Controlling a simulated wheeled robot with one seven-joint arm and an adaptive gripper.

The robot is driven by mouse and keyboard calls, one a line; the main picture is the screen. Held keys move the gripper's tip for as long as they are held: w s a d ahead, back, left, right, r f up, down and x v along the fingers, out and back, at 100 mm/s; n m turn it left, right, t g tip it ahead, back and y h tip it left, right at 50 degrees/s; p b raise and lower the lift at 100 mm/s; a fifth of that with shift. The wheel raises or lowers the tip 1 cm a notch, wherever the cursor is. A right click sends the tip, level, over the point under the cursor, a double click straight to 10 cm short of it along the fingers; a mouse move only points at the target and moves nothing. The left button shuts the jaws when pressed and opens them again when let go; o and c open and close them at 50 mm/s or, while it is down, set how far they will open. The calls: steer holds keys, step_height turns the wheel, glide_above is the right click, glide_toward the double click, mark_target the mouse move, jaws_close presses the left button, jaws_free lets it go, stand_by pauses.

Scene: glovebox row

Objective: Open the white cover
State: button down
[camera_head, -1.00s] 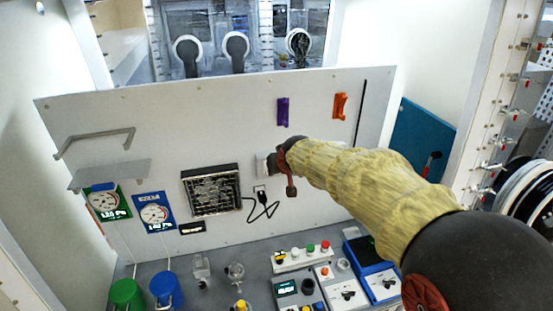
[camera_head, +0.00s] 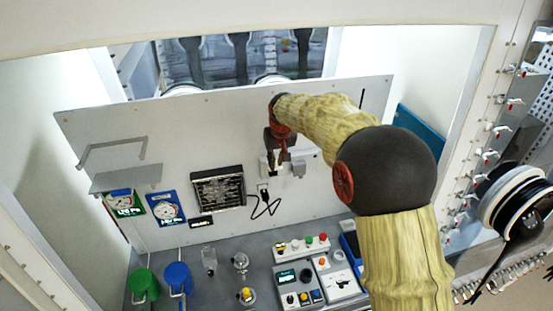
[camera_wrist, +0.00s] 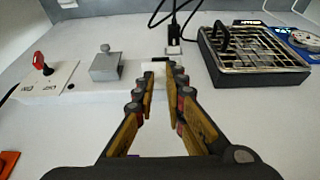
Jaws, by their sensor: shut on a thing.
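A small white cover (camera_wrist: 156,72) sits on the pale upright panel, between my fingertips in the wrist view. In the head view part of a white piece (camera_head: 265,168) shows just left of the fingers. My gripper (camera_wrist: 160,76) is shut on the cover; in the head view it (camera_head: 278,160) points down against the panel and partly hides it. I cannot tell how far the cover is lifted.
Beside the cover are a grey box (camera_wrist: 105,67) and a red-handled switch (camera_wrist: 41,64). A socket with a black cable (camera_wrist: 174,45) and a framed grille (camera_wrist: 252,55) are near. Below the panel, a counter holds control boxes (camera_head: 292,284) and blue and green containers (camera_head: 177,278).

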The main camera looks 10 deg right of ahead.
stand_by(0.3)
steer(key=c, duration=1.8)
jaws_free()
steer(key=shift+w, duration=0.1)
steer(key=v, duration=1.2)
steer(key=shift+w, duration=0.1)
